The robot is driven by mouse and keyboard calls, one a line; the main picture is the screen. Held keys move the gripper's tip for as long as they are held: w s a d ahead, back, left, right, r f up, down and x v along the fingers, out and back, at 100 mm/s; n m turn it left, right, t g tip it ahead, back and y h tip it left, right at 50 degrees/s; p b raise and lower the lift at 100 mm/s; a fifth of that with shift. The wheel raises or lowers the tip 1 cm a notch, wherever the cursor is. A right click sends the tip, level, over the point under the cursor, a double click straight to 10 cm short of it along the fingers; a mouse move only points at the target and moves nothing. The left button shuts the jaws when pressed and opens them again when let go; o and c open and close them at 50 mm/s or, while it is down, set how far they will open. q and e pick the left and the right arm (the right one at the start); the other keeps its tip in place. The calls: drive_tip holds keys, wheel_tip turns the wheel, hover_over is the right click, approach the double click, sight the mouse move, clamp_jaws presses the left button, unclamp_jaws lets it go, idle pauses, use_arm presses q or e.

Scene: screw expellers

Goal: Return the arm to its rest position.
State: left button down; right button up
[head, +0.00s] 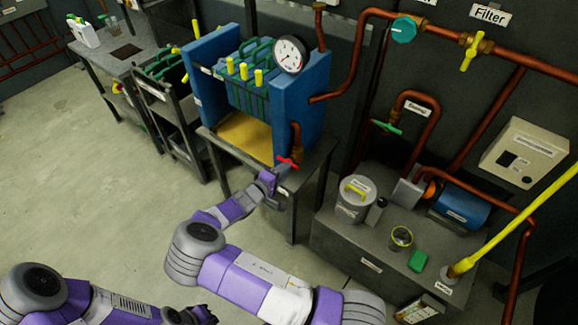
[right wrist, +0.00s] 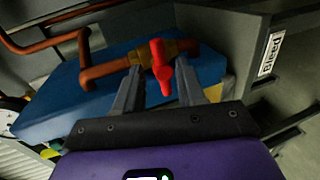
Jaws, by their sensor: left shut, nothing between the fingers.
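A red valve handle (head: 287,162) sits on a copper pipe at the lower front of the blue press (head: 298,100). My right gripper (head: 279,172) is at this valve, its arm stretched up from the bottom of the head view. In the right wrist view the gripper (right wrist: 157,82) is open, with the red handle (right wrist: 161,67) between its two separated fingers. I cannot tell whether a finger touches the handle. My left gripper (head: 207,316) is low at the bottom edge of the head view, shut and empty, away from the machines.
A grey bench (head: 335,235) at the right holds a lidded canister (head: 354,199), a green block (head: 418,260) and a blue motor (head: 461,207). Copper pipes with valves run along the wall. The floor (head: 90,190) at left is clear.

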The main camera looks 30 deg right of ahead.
drive_tip(key=shift+v, duration=1.1)
drive_tip(key=shift+f, duration=0.1)
